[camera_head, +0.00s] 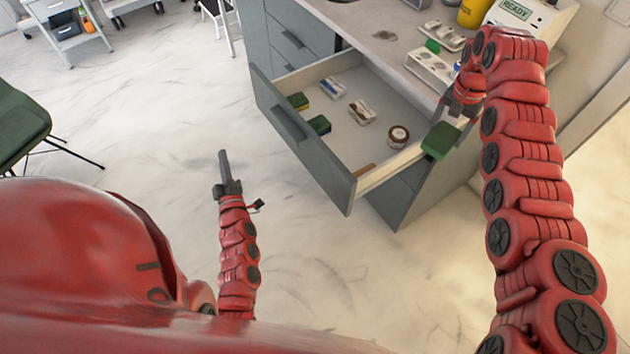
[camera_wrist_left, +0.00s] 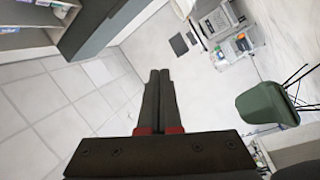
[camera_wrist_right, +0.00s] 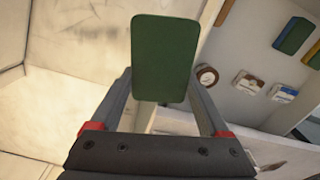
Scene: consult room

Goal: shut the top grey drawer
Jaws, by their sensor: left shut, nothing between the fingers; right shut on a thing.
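The top grey drawer (camera_head: 300,135) is pulled well open from the grey cabinet under the counter, with a dark bar handle on its front. My right gripper (camera_head: 450,122) is shut on a green block (camera_head: 439,140) at the drawer's right side; the block fills the gap between the fingers in the right wrist view (camera_wrist_right: 166,60). My left gripper (camera_head: 224,160) is shut and empty, pointing up over the floor, left of the drawer front and apart from it.
The counter (camera_head: 375,30) above holds a white device marked READY (camera_head: 515,14), a yellow container (camera_head: 473,13) and a tray with another green block (camera_head: 432,46). A green chair (camera_head: 20,125) stands at the left. The floor before the drawer is clear.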

